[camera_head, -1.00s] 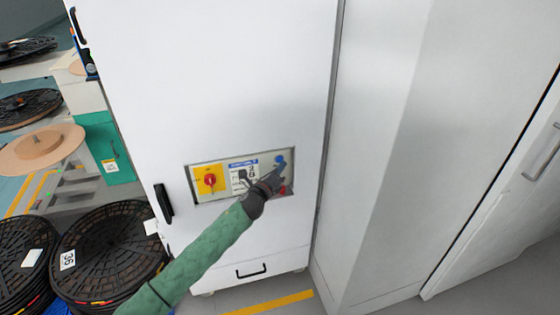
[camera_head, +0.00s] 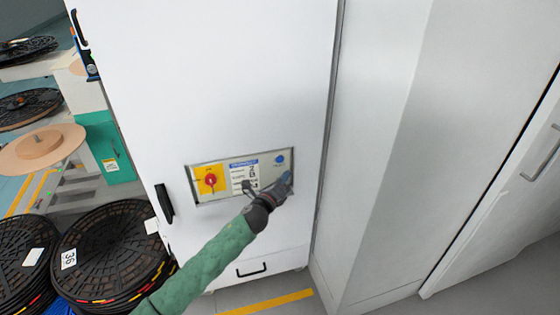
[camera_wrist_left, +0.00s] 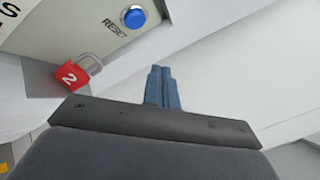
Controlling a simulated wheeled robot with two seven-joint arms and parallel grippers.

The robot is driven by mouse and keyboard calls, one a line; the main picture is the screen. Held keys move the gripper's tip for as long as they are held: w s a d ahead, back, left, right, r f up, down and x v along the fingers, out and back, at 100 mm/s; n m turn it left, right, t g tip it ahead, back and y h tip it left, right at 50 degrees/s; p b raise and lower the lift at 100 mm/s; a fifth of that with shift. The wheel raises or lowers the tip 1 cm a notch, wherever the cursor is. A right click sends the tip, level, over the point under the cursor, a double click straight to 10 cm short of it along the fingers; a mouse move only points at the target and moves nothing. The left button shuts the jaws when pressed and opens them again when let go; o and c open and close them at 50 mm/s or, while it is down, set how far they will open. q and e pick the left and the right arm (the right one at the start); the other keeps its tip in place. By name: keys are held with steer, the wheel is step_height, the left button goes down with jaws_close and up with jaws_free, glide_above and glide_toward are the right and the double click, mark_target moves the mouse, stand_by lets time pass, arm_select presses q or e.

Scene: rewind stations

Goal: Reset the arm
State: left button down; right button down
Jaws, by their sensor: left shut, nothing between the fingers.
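The blue reset button (camera_head: 280,159) is on the upper right of the control panel (camera_head: 238,163) on the white cabinet. In the left wrist view the button (camera_wrist_left: 134,17) sits beside the word RESET. My left gripper (camera_head: 287,180) is below the button, near the panel's right edge. In the left wrist view its blue fingers (camera_wrist_left: 161,84) are together with nothing between them, to the lower right of the button and apart from it. My right gripper is not in view.
A red padlock (camera_wrist_left: 76,75) numbered 2 hangs at the panel's lower edge. A red rotary switch on yellow (camera_head: 211,180) is at the panel's left. Black reels (camera_head: 110,250) stand at lower left. A pale cabinet (camera_head: 375,150) stands right.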

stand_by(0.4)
arm_select(q)
steer(key=s+a+f+n+g+y, duration=0.2)
steer(key=s+a+f+n, duration=0.3)
steer(key=f, duration=0.7)
steer(key=s+a+f+n+g+y, duration=0.25)
steer(key=s+f+n, duration=0.35)
steer(key=f, duration=0.6)
steer(key=s+a+f+n+g+y, duration=0.25)
steer(key=s+a+f+n, duration=0.3)
steer(key=f, duration=0.65)
steer(key=s+a+f+n+g, duration=0.2)
steer(key=s+f+n, duration=0.2)
steer(key=s+f, duration=0.4)
steer(key=s+a+f+n+g+y, duration=0.1)
steer(key=s+f, duration=0.7)
steer(key=s, duration=0.9)
steer(key=s+a+f+n+g, duration=0.3)
steer(key=s+f+n, duration=0.5)
steer(key=s, duration=0.4)
steer(key=shift+s+g, duration=0.2)
steer(key=shift+g, duration=0.7)
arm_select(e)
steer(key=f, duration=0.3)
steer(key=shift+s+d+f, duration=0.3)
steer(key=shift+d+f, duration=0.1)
